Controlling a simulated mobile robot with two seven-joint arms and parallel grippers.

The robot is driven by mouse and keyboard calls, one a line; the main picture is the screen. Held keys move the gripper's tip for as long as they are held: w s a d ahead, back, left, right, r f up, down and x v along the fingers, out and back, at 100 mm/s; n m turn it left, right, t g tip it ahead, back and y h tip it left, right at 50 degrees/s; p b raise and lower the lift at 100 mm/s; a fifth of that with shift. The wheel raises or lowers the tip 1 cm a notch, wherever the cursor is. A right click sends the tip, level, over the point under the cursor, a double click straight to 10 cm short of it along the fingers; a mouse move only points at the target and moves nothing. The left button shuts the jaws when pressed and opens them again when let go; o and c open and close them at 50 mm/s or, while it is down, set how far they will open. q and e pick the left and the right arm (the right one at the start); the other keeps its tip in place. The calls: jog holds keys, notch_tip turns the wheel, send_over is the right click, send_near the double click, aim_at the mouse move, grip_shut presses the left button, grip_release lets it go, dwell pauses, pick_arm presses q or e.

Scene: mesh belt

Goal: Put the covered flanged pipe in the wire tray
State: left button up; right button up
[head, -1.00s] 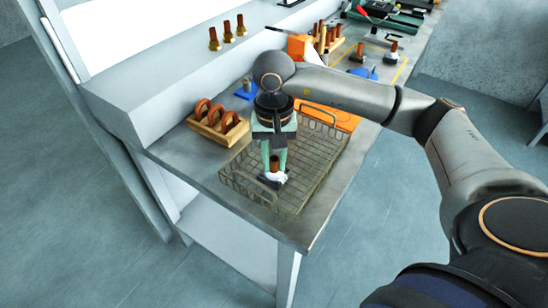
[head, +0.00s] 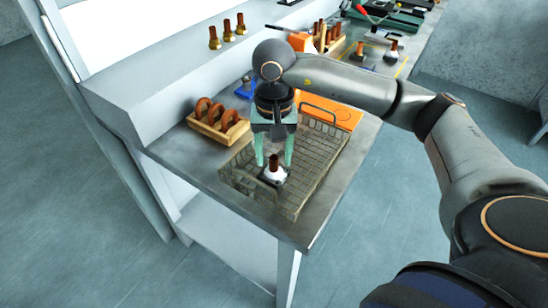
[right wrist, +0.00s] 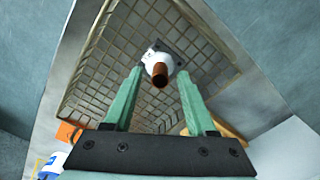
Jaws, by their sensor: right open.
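The covered flanged pipe (head: 272,176) is a brown pipe with a white cover and a dark square flange. It stands upright inside the wire tray (head: 322,168), toward the tray's near end. In the right wrist view the pipe (right wrist: 160,68) shows end-on above the mesh floor of the tray (right wrist: 108,52). My right gripper (head: 274,163) has pale green fingers, pointing down just above the pipe. Its fingers are spread on either side of the pipe with gaps between, holding nothing. My left gripper is not in view.
A wooden rack with brown rings (head: 218,127) stands left of the tray. An orange board (head: 340,112) and a blue item (head: 244,90) lie behind it. Several brown pipes stand on the ledge (head: 227,28). Another white-based pipe (head: 391,52) stands farther back. The bench's front edge is close to the tray.

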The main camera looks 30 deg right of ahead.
aim_at(274, 158)
notch_tip(274, 158, up, 11)
jog(key=shift+f, duration=0.2)
